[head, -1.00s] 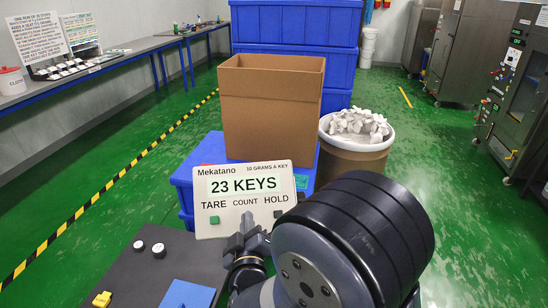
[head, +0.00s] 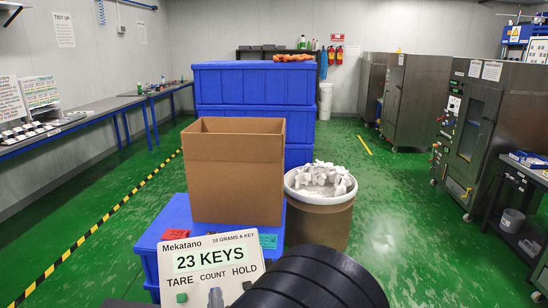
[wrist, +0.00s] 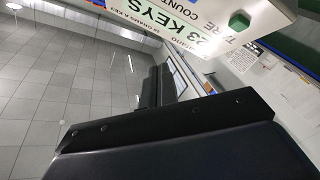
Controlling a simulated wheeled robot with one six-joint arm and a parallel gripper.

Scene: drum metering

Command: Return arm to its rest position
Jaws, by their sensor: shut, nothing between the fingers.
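My arm, black and rounded, rises at the bottom of the head view. The scale display (head: 212,262) reads 23 KEYS, with TARE, COUNT and HOLD below. It also shows tilted at the top of the wrist view (wrist: 190,22), close to the gripper but apart from it as far as I can tell.
An open cardboard box (head: 235,178) stands on a blue crate (head: 152,245) behind the display. A brown drum (head: 318,222) heaped with white pieces (head: 320,178) stands right of it. Blue bins (head: 250,83) are stacked behind. Steel cabinets (head: 415,100) line the right. Green floor (head: 400,220) is clear between.

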